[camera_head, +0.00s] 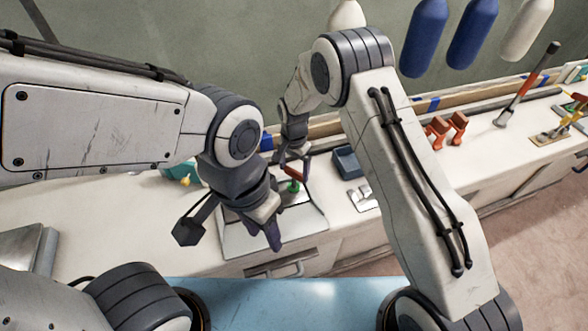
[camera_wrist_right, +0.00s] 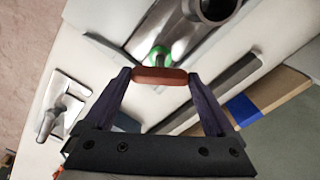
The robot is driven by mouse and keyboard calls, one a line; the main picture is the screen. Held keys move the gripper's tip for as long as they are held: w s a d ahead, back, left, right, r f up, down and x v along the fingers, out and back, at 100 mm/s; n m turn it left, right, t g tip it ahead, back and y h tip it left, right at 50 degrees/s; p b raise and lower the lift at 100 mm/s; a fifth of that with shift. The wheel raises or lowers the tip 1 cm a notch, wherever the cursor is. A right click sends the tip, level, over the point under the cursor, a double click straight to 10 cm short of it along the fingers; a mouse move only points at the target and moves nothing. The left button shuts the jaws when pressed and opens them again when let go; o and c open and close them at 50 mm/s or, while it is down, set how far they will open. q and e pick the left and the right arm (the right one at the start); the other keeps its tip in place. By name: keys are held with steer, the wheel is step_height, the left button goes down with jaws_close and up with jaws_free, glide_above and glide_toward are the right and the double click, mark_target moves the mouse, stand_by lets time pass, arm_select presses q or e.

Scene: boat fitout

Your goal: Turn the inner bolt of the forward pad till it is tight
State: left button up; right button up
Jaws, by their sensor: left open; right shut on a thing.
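My right gripper (camera_head: 293,158) is shut on an orange-red handle (camera_wrist_right: 160,76), which lies crosswise between its two fingertips in the right wrist view. A green piece (camera_wrist_right: 158,57) shows just beyond the handle, and it also shows in the head view (camera_head: 294,186), right under the gripper. It stands over a shiny metal fitting (camera_wrist_right: 145,40); the bolt itself and the tool's tip are hidden. My left gripper (camera_head: 266,230) is open and empty, low in front of the pale counter. It covers part of a grey plate (camera_head: 310,218) at the counter's front.
A blue-grey box (camera_head: 347,163) and a silver fitting (camera_head: 362,197) sit just right of the work spot. Orange clamps (camera_head: 437,130) and a long red-and-black tool (camera_head: 527,85) are farther right. Blue fenders (camera_head: 425,38) hang behind. A drawer handle (camera_head: 275,270) juts from the front.

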steer(key=shift+w+r, duration=0.2)
steer(key=shift+r, duration=0.05)
steer(key=o, duration=1)
steer(key=shift+o, duration=0.3)
steer(key=shift+s, duration=0.1)
steer(key=shift+f, duration=0.1)
step_height(320, 180, up, 11)
steer(key=b, duration=0.1)
steer(key=shift+f+b, duration=0.2)
steer(key=shift+b, duration=0.15)
